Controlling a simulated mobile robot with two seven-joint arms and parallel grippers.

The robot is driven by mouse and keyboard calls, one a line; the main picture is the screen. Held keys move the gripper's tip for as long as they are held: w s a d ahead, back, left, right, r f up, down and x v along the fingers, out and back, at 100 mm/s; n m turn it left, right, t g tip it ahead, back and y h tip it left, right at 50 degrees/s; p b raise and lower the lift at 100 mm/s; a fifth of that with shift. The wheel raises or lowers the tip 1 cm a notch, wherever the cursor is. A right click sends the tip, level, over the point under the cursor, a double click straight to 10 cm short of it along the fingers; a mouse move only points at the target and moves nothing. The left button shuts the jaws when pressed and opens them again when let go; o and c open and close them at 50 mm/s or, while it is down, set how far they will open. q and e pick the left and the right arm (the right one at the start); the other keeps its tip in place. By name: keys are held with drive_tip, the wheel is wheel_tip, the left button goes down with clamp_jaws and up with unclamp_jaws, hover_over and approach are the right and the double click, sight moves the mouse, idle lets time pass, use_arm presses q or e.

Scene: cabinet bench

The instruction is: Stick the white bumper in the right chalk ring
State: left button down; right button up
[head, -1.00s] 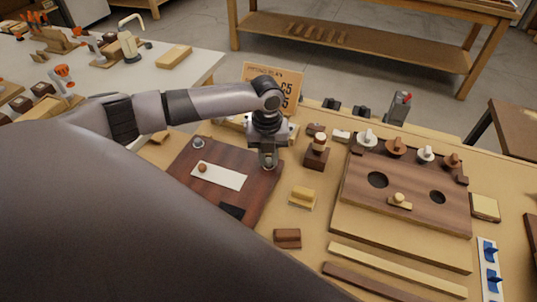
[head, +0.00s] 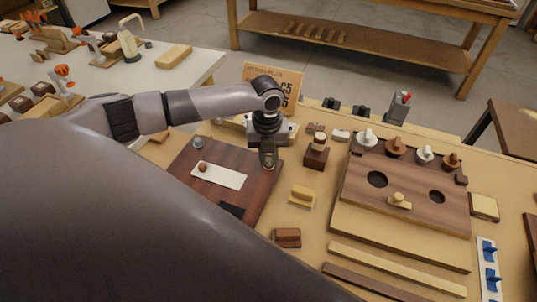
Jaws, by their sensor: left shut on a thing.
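The dark brown board (head: 180,185) lies flat on the bench at centre left. A light rectangular strip (head: 228,180) lies on it, with a small brown round piece (head: 203,167) at its left end. A grey-white round piece (head: 198,142) sits at the board's far left corner. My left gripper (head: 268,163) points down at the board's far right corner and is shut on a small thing. The fingers mostly hide it; it may be the white bumper. No chalk ring can be made out there. My right gripper is out of view.
A yellow block (head: 302,195), a brown block (head: 287,237) and a dark block with a knob (head: 316,152) stand right of the board. A wooden panel with two holes (head: 405,222) lies further right. A printed sign (head: 285,78) stands behind my left gripper.

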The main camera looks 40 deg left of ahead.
use_arm(q)
drive_tip(key=shift+f, duration=0.4)
idle(0.4)
drive_tip(key=shift+s+f, duration=0.2)
drive_tip(key=shift+f, duration=0.05)
idle(1.5)
idle(0.4)
drive_tip(key=c, duration=0.9)
unclamp_jaws()
drive_tip(key=shift+c, duration=0.2)
drive_tip(key=shift+w+a+r, duration=0.1)
drive_tip(key=shift+a+r, duration=0.05)
drive_tip(key=o, duration=0.3)
drive_tip(key=shift+o, duration=0.2)
drive_tip(key=shift+w+r, duration=0.1)
drive_tip(key=shift+r, duration=3.75)
drive_tip(key=shift+d, duration=0.2)
